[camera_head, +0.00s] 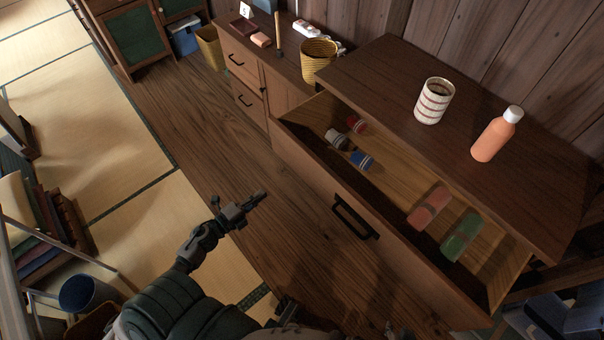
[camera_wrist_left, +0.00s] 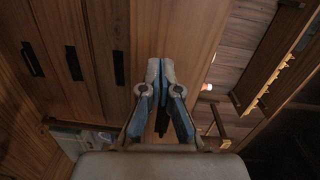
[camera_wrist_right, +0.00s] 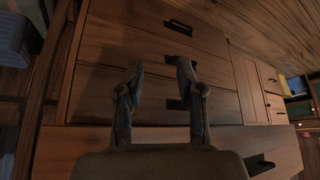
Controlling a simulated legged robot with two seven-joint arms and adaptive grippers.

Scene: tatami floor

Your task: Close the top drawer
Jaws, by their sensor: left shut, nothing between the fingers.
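The top drawer (camera_head: 300,155) of the brown wooden cabinet is pulled out, with its inside exposed. Its front carries a black handle (camera_head: 355,218). Small red, grey, blue, pink and green items lie inside. My left gripper (camera_head: 262,197) is shut and empty, left of the drawer front and apart from it. Its closed fingers also show in the left wrist view (camera_wrist_left: 160,65). My right gripper (camera_wrist_right: 159,66) is open and empty, with drawer fronts and black handles beyond its fingers. In the head view I cannot make it out clearly at the bottom edge.
A striped cup (camera_head: 434,101) and an orange bottle (camera_head: 497,134) with a white cap stand on the cabinet top (camera_head: 385,75). A lower cabinet with a yellow basket (camera_head: 318,61) stands beyond. Bare wooden floor (camera_head: 200,140) lies left of the drawer.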

